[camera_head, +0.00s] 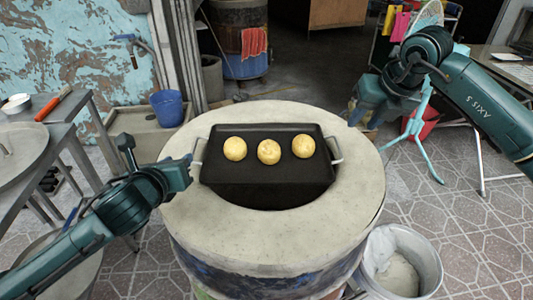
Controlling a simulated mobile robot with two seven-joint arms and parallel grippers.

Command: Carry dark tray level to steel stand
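The dark tray (265,172) lies over the round opening of the barrel oven (250,238), covering its back part. Three round golden buns (269,151) sit in a row on it. It has a light metal handle at each end, the left handle (196,158) and the right handle (337,150). My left gripper (188,166) is close beside the left handle; I cannot tell whether it touches it or is open. My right gripper (356,117) is above and to the right of the right handle, apart from it; its finger opening is unclear. A grey metal table (62,132), possibly the steel stand, is at the left.
A white bowl (16,103) and a red-handled tool (53,104) lie on the left table. A blue bucket (167,108) stands behind the oven at left. A white bin (404,262) stands at the oven's front right. Tiled floor (475,225) is open at right.

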